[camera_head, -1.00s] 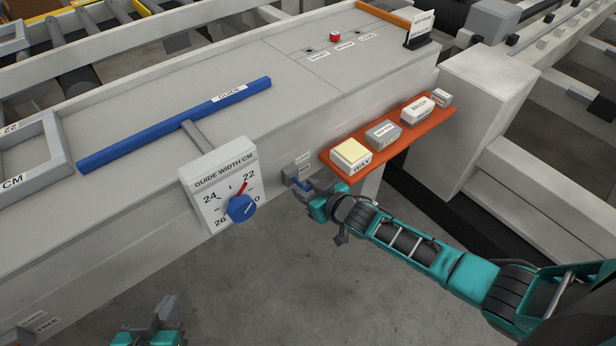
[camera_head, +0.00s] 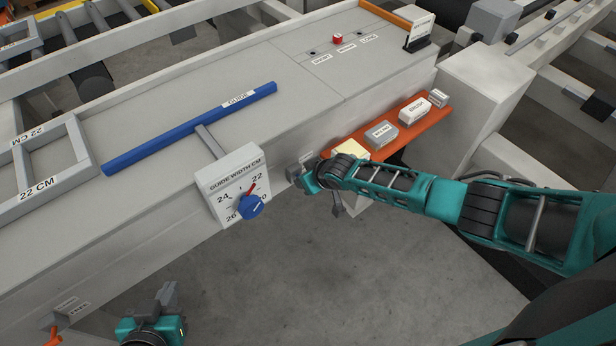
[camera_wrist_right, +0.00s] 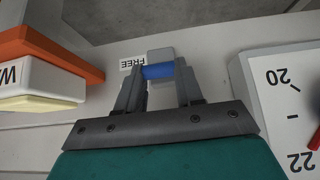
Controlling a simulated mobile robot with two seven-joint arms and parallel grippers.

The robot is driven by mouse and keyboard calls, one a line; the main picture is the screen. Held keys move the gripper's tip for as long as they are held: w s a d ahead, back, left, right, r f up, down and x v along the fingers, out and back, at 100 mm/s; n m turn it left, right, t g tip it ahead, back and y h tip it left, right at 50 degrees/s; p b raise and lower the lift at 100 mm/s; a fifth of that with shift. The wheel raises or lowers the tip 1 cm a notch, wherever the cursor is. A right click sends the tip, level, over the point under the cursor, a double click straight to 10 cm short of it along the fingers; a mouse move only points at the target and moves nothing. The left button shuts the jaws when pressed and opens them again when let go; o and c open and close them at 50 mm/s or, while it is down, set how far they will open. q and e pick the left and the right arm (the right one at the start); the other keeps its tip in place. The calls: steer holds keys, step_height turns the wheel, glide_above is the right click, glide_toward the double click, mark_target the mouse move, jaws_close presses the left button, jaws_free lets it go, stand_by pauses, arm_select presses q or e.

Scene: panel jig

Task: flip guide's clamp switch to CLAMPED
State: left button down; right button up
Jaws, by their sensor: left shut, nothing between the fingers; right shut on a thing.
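The guide's clamp switch has a blue lever (camera_wrist_right: 158,71) on a grey mount, on the machine's front wall beside the dial. A label reading FREE (camera_wrist_right: 131,62) shows upside down next to it in the right wrist view. My right gripper (camera_wrist_right: 160,88) is shut on the blue lever, one finger on each side. In the head view my right gripper (camera_head: 304,176) is at the wall and mostly hides the switch. The blue guide bar (camera_head: 190,128) lies on the machine top. My left gripper (camera_head: 166,294) is shut and empty, low at the front.
A guide width dial (camera_head: 230,180) with a blue knob stands left of my right gripper. An orange shelf (camera_head: 400,143) with several labelled blocks is close on its right. An orange lever (camera_head: 55,338) is at lower left. The floor in front is clear.

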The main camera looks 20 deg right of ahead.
stand_by(0.3)
steer(key=o, duration=1)
steer(key=shift+o, duration=0.2)
steer(key=shift+r, duration=0.1)
steer(key=p+v, duration=0.1)
steer(key=v, duration=1.1)
steer(key=shift+s+r+p, duration=0.25)
steer(key=shift+r+p, duration=0.05)
steer(key=shift+p, duration=0.1)
